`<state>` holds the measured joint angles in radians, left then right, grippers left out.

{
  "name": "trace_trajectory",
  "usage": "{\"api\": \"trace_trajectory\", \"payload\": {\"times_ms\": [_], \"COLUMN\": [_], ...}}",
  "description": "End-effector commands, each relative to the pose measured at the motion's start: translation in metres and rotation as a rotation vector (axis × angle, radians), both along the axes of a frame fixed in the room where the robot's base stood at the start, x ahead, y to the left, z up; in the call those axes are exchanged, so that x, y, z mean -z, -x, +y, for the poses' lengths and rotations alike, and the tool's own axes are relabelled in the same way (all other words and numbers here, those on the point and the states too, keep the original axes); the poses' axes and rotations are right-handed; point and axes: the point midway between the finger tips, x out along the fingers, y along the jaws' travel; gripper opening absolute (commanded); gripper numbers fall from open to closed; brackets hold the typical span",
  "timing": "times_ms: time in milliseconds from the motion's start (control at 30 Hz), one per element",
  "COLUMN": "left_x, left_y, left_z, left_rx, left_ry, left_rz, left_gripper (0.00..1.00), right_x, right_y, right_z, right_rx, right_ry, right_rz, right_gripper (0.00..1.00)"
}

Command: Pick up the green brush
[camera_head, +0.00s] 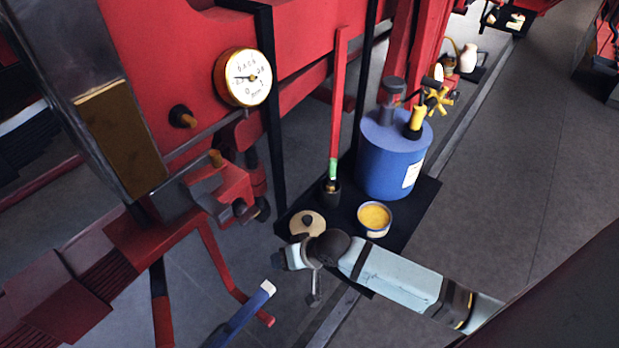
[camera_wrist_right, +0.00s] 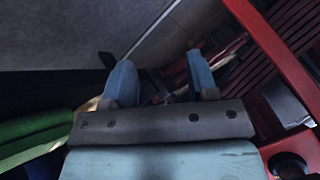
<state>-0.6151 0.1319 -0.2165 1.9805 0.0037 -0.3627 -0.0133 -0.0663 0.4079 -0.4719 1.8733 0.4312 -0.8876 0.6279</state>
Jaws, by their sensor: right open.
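A green piece (camera_head: 332,171) that looks like the green brush stands upright in a small dark cup (camera_head: 329,194), at the lower end of a red upright bar. Its bristles are hidden. My right arm comes in from the right in the head view, and its end (camera_head: 300,262) is in front of and below the cup, apart from it. The right wrist view shows two blue fingers spread apart with nothing between them (camera_wrist_right: 163,85). A large blurred green shape (camera_wrist_right: 35,132) is at that view's left edge; I cannot tell what it is.
A blue canister (camera_head: 392,160), an open tin of yellow stuff (camera_head: 375,219) and a round lid (camera_head: 306,224) are on a black tray (camera_head: 423,204). A gauge (camera_head: 243,77) is on the red machine. A blue bar (camera_head: 240,316) is at lower left. Grey floor is clear at right.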

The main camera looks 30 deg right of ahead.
Motion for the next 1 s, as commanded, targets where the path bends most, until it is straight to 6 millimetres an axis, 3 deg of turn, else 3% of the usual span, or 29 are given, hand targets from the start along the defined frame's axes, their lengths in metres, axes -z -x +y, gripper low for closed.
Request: {"api": "trace_trajectory", "payload": {"times_ms": [33,100,300,500,700,833,1000], "left_x": [-0.006,-0.009,-0.015,-0.021,-0.025,-0.025,-0.025], "left_y": [0.000,0.001,0.007,0.006,0.003,0.003,0.002], "left_z": [-0.001,-0.002,-0.005,-0.001,0.001,0.002,0.003], "left_rx": [-0.002,-0.006,-0.019,-0.026,-0.029,-0.031,-0.033], "left_ry": [0.003,0.008,0.019,0.015,0.013,0.011,0.010], "left_rz": [0.001,0.003,0.018,0.018,0.017,0.017,0.016], "left_gripper": [0.43,0.43,0.43,0.43,0.43,0.43,0.43], "right_x": [-0.017,-0.033,-0.091,-0.155,-0.217,-0.234,-0.216], "right_y": [-0.020,-0.039,-0.085,-0.114,-0.126,-0.127,-0.126], "right_z": [-0.008,-0.018,-0.067,-0.123,-0.173,-0.187,-0.190], "right_rx": [0.021,0.070,0.278,0.529,0.776,0.850,0.865], "right_ry": [-0.001,-0.005,0.035,0.098,0.150,0.163,0.166], "right_rz": [0.051,0.147,0.404,0.582,0.702,0.734,0.745], "right_gripper": [0.53,0.53,0.53,0.53,0.53,0.53,0.53]}}
